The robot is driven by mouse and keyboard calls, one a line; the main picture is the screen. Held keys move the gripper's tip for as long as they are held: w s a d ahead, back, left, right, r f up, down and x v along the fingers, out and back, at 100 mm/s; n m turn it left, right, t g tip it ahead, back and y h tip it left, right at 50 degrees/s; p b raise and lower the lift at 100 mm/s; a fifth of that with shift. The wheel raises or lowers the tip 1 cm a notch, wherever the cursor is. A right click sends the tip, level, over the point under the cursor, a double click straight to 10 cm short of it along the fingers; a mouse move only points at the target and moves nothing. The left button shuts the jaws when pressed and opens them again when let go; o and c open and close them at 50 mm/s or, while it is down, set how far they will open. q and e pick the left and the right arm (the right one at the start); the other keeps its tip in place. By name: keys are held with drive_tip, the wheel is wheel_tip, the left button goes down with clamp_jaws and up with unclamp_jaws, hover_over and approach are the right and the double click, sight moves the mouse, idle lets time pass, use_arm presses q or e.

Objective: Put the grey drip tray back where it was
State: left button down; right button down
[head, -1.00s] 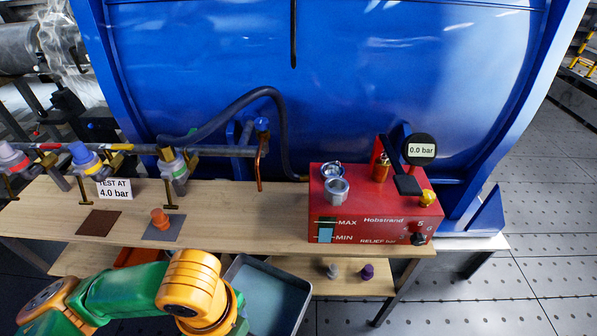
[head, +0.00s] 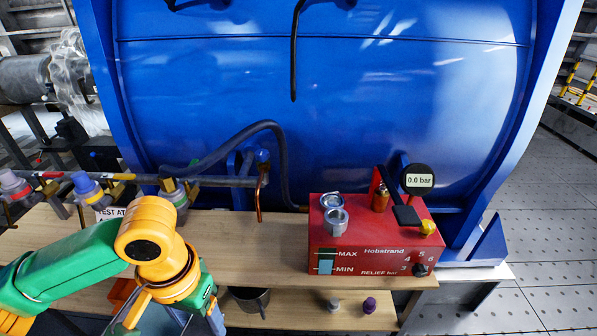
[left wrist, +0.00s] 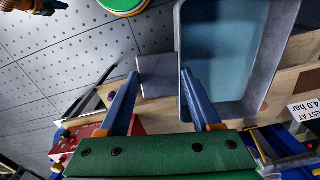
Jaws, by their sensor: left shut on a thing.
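The grey drip tray (left wrist: 225,55) is a shallow rectangular pan, seen from its open side in the left wrist view. Its floor looks bare. My left gripper (left wrist: 160,76) is shut on a flat grey tab (left wrist: 157,78) at the tray's side, with one blue finger on each side of the tab. In the head view only a part of the tray (head: 160,320) shows, at the bottom edge, in front of the bench and mostly hidden by my left arm. My right gripper is not seen.
The wooden bench (head: 240,257) carries a red Hobstrand box (head: 370,238) at right. On the lower shelf (head: 290,312) stand a dark pot (head: 248,298), a grey knob (head: 334,305) and a purple knob (head: 369,305). A blue tank (head: 300,100) fills the back.

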use_arm(q)
drive_tip(key=n, duration=0.1)
drive_tip(key=r+n, duration=0.1)
drive_tip(key=shift+w+a+r+n, duration=0.1)
drive_tip(key=shift+w+a+n, duration=0.05)
drive_tip(key=shift+w+n, duration=0.15)
